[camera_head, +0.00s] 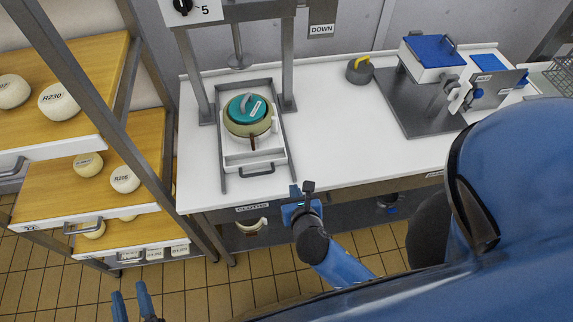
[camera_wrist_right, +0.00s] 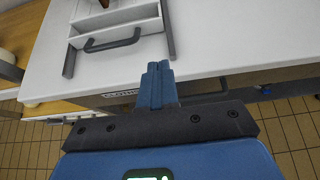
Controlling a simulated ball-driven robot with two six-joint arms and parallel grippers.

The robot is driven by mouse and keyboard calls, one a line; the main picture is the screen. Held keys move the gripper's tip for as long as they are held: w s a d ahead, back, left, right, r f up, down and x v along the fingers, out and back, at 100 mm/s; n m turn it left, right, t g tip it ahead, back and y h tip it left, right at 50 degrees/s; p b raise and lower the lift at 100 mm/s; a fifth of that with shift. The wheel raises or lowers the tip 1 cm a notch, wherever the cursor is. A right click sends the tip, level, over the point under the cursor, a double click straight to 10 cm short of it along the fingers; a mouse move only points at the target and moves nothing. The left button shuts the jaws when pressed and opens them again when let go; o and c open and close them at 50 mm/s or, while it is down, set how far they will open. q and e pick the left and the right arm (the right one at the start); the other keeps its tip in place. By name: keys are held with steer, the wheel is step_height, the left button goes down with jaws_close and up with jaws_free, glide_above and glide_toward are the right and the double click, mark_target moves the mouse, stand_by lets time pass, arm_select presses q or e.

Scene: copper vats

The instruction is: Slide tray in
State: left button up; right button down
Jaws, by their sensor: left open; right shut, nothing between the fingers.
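The white tray (camera_head: 239,160) lies between grey guide rails (camera_head: 218,150) on the white worktop, below the press. It carries a round mould with a teal lid (camera_head: 238,108), in front of the press plunger (camera_head: 240,60). The tray's dark front handle (camera_head: 258,171) faces the worktop's front edge. The tray (camera_wrist_right: 120,14) and its handle (camera_wrist_right: 112,42) also show at the top of the right wrist view. My right gripper (camera_head: 302,189) is shut and empty at the worktop's front edge, right of the handle and apart from it. My left gripper (camera_head: 134,303) is open and empty, low at the left.
The press posts (camera_head: 288,60) stand either side of the rails. Wooden shelves (camera_head: 75,70) with round cheeses and a grey upright are at the left. A grey plate with a blue-lidded box (camera_head: 432,55) and a yellow-grey weight (camera_head: 359,70) are at the right. The worktop between is clear.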

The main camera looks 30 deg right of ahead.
steer(key=p, duration=0.1)
glide_toward(284, 161)
steer(key=f, duration=0.1)
steer(key=w+f, duration=0.1)
steer(key=f, duration=0.1)
steer(key=shift+w+d, duration=0.25)
steer(key=shift+d, duration=0.1)
steer(key=shift+w+d+p, duration=0.25)
steer(key=shift+w+p, duration=0.05)
steer(key=shift+w, duration=0.65)
steer(key=shift+w+d+p, duration=0.2)
steer(key=shift+w+p, duration=0.05)
steer(key=shift+w, duration=0.65)
